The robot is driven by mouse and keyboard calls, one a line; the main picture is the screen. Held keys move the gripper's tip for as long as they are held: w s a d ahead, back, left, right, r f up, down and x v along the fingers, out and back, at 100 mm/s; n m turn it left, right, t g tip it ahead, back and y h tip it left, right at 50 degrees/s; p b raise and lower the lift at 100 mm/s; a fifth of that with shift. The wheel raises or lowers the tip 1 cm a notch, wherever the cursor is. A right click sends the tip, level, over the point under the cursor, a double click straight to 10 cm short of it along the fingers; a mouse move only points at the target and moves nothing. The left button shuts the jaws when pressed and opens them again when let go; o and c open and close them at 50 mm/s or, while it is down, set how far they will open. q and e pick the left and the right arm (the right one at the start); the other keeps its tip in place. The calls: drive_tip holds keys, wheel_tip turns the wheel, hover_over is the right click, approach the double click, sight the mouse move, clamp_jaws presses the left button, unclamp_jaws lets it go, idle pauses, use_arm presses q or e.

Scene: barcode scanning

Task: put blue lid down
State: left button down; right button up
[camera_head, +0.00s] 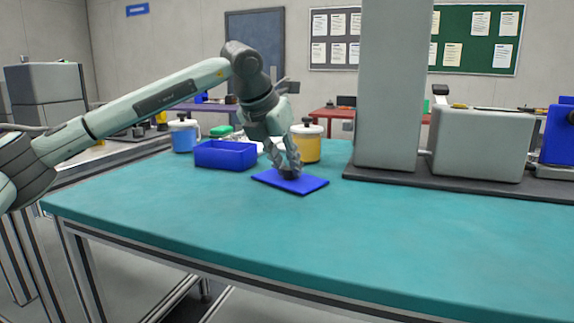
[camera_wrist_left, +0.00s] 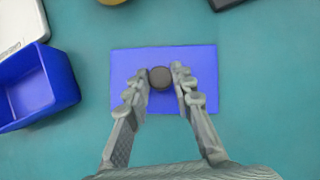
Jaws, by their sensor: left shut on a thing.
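The blue lid (camera_head: 308,184) is a flat blue rectangle with a round dark knob (camera_wrist_left: 160,78). It appears to lie flat on or just above the teal table; I cannot tell whether it touches. It also shows in the left wrist view (camera_wrist_left: 210,62). My left gripper (camera_head: 290,172) points down from above and is shut on the knob, with one finger on each side of it. The blue box (camera_head: 225,155) stands open to the left of the lid, apart from it. My right gripper is not in view.
A yellow pot (camera_head: 307,146) stands behind the lid, and a blue pot (camera_head: 183,136) behind the box. A tall grey machine (camera_head: 388,100) on a dark base stands to the right. The front of the teal table (camera_head: 330,240) is clear.

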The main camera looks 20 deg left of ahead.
use_arm(q)
drive_tip(key=c, duration=1.3)
unclamp_jaws()
drive_tip(key=shift+f, duration=0.1)
drive_tip(key=v, duration=1.2)
drive_tip(key=shift+d, duration=0.1)
